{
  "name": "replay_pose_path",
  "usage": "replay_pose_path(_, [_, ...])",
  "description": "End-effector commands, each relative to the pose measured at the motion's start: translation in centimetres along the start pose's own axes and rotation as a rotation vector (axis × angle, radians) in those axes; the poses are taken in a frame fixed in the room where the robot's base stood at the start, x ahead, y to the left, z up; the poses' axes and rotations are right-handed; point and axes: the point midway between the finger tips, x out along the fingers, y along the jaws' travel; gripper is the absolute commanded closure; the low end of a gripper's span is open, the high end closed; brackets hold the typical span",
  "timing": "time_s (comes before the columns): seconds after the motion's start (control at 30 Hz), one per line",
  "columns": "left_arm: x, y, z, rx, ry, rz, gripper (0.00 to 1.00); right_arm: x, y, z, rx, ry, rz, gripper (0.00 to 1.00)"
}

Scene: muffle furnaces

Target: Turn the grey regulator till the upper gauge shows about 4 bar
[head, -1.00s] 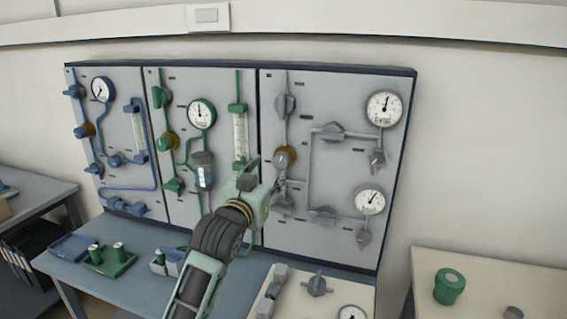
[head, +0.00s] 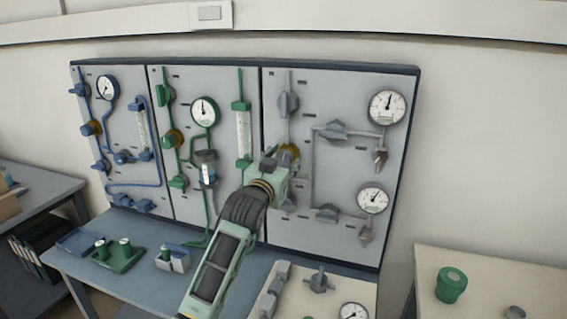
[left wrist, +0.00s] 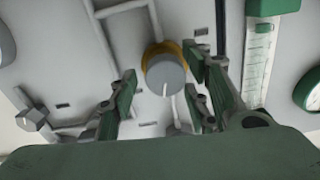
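The grey regulator (left wrist: 167,76) is a round knob with a white mark and a brass ring behind it, on the right-hand panel. In the head view its brass ring (head: 291,151) shows beside my left gripper (head: 279,165), which hides most of the knob. In the left wrist view my left gripper (left wrist: 160,88) is open, with the knob between the fingertips. The right finger is close to the knob, and there is a gap on the left. The upper gauge (head: 387,107) is white and round, its needle pointing nearly straight up. My right gripper is not in view.
A lower gauge (head: 373,199) and several grey valves, such as one valve (head: 333,130), are on the same panel. A bench (head: 150,234) with small parts runs below.

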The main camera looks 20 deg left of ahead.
Motion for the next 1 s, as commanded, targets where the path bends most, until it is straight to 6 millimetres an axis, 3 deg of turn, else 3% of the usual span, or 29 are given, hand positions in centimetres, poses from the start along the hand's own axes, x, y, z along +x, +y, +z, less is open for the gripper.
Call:
replay_pose_path(0.47, [0.0, 0.1, 0.0, -0.001, 0.0, 0.002, 0.97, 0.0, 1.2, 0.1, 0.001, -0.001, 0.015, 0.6])
replay_pose_path(0.57, [0.0, 0.1, -0.1, 0.027, -0.001, 0.002, 0.97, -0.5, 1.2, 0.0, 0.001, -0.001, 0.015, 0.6])
replay_pose_path(0.8, [0.0, 0.0, -0.2, 0.338, -0.004, 0.003, 0.97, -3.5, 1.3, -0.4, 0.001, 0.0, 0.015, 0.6])
replay_pose_path(1.0, [0.0, 0.1, 0.4, 0.469, -0.003, 0.004, 0.97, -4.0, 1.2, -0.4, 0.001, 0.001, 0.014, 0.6])
